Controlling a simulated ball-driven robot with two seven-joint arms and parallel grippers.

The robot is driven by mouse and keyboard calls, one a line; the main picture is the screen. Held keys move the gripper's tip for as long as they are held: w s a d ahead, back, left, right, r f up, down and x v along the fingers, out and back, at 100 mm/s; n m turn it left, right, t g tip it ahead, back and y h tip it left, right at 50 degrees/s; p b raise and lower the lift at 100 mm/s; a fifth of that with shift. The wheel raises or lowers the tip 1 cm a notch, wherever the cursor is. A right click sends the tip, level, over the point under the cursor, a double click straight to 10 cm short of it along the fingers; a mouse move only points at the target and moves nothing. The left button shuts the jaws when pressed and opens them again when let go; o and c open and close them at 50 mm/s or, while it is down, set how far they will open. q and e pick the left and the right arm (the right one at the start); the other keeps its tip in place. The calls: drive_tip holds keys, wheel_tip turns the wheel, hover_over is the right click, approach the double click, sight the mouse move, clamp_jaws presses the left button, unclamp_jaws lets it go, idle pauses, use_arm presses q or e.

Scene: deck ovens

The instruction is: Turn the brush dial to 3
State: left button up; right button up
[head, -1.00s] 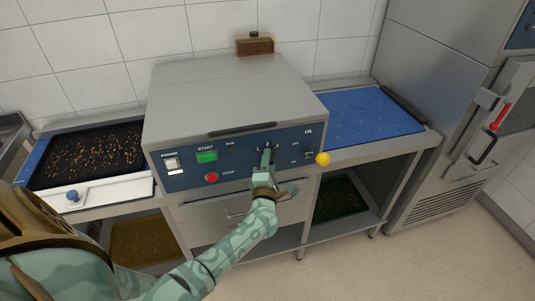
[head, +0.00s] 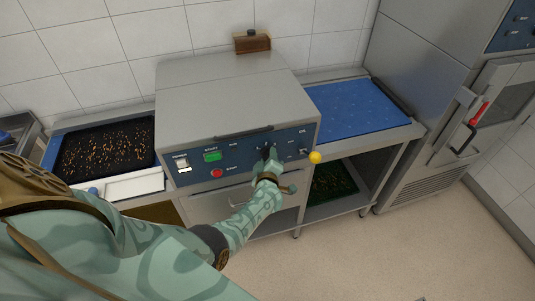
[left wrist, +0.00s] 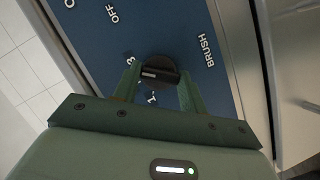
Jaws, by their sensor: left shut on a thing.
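The brush dial is a round black knob (left wrist: 158,72) with a pale pointer mark, on the blue control panel (head: 240,160) of the grey machine. In the left wrist view it stands beside the word BRUSH, with the numbers 3 and 1 on its left side. The pointer mark faces left, between the 3 and the 1; a finger covers the panel there, so no 2 shows. My left gripper (head: 267,155) is shut on the dial, one finger on each side. In the head view the gripper mostly hides the dial. My right gripper is not in view.
The panel also has a green start button (head: 212,156), a red stop button (head: 216,173) and a power switch (head: 181,163). A yellow ball (head: 315,157) sticks out at the panel's right end. A dark seed tray (head: 105,147) lies left, a blue surface (head: 350,112) right.

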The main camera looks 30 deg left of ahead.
use_arm(q)
drive_tip(key=shift+r+m+g+p, duration=0.1)
drive_tip(key=shift+m+g+p, duration=0.5)
drive_tip(key=shift+m, duration=0.3)
drive_tip(key=o, duration=1)
drive_tip(key=shift+w, duration=0.1)
